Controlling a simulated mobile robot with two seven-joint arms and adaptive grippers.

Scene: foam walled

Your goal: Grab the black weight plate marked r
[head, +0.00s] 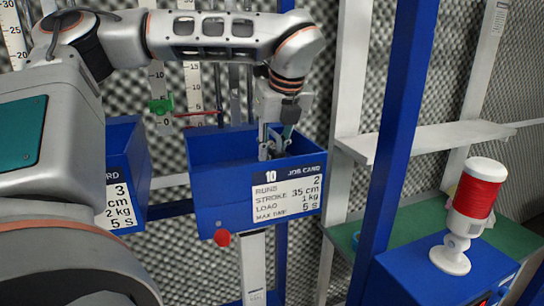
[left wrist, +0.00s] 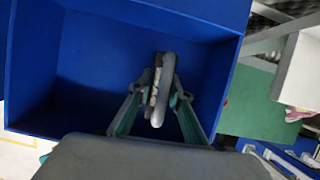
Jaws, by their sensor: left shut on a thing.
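My left gripper (head: 275,148) reaches down from above into the open blue bin (head: 222,152) with the job card on its front. In the left wrist view the gripper (left wrist: 160,96) has its two fingers shut on a rounded weight plate (left wrist: 165,75), seen nearly edge-on and standing upright between them. It looks grey in this light, with pale marks on its left side; no letter is readable. The plate is within the outline of the blue bin (left wrist: 35,60); whether it touches the bin floor I cannot tell. My right gripper is not in view.
Another blue bin (head: 126,170) stands at the left. A red knob (head: 222,238) is below the middle bin. Blue and white posts rise right of it, with a pale shelf (head: 430,138). A red-and-white lamp (head: 477,195) stands on a blue box (head: 415,272) at the right.

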